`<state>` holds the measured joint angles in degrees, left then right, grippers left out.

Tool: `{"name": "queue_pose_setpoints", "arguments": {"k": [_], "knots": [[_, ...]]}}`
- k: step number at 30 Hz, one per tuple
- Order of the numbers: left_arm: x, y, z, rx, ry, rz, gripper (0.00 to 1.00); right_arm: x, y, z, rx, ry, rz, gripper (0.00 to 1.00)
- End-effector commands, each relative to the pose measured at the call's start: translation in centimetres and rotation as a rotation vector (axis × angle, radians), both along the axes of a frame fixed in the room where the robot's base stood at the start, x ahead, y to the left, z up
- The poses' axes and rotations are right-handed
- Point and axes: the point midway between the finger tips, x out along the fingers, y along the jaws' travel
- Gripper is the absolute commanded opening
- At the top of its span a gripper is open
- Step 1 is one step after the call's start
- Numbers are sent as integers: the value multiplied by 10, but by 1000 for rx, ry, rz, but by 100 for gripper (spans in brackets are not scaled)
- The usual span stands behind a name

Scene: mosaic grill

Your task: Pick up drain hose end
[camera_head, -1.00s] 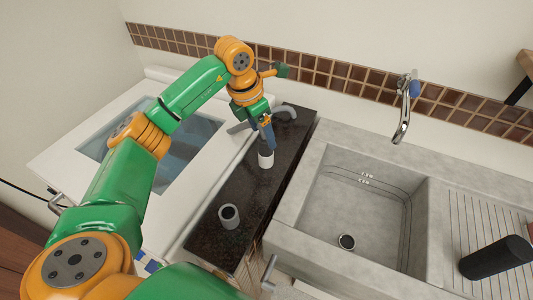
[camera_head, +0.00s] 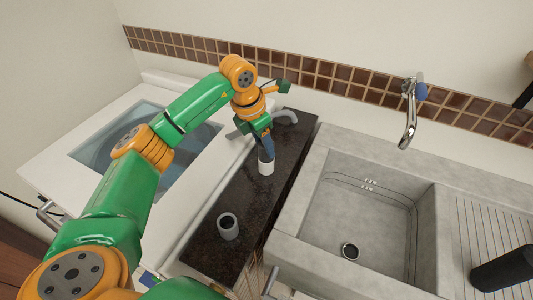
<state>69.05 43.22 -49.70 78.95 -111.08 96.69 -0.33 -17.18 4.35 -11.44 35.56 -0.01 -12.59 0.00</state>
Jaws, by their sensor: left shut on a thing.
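My left gripper (camera_head: 266,153) points down over the dark countertop strip and is shut on the pale end of the drain hose (camera_head: 266,167). The pale end shows just below the fingers, upright. I cannot tell whether it touches the counter. A curved grey piece of hose (camera_head: 286,116) shows behind the gripper, and its link to the pale end is hidden by the arm. A grey hollow cylinder (camera_head: 228,227), open at the top, stands nearer on the dark counter (camera_head: 205,245). My right gripper is not in view.
A white top-loading washer (camera_head: 50,160) with a glass lid (camera_head: 105,140) is at the left. A stone sink (camera_head: 365,230) with a wall tap (camera_head: 408,115) is at the right. A black cylinder (camera_head: 505,268) lies on the ribbed drainboard. The counter between gripper and grey cylinder is clear.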

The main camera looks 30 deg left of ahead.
Motion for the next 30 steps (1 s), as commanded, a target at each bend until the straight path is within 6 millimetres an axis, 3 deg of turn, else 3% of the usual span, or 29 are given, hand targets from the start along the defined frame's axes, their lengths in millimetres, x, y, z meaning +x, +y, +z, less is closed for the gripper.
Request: {"name": "queue_pose_setpoints", "arguments": {"k": [30], "knots": [[0, 0, 67, 0, 1, 0, 0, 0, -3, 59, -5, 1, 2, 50]]}}
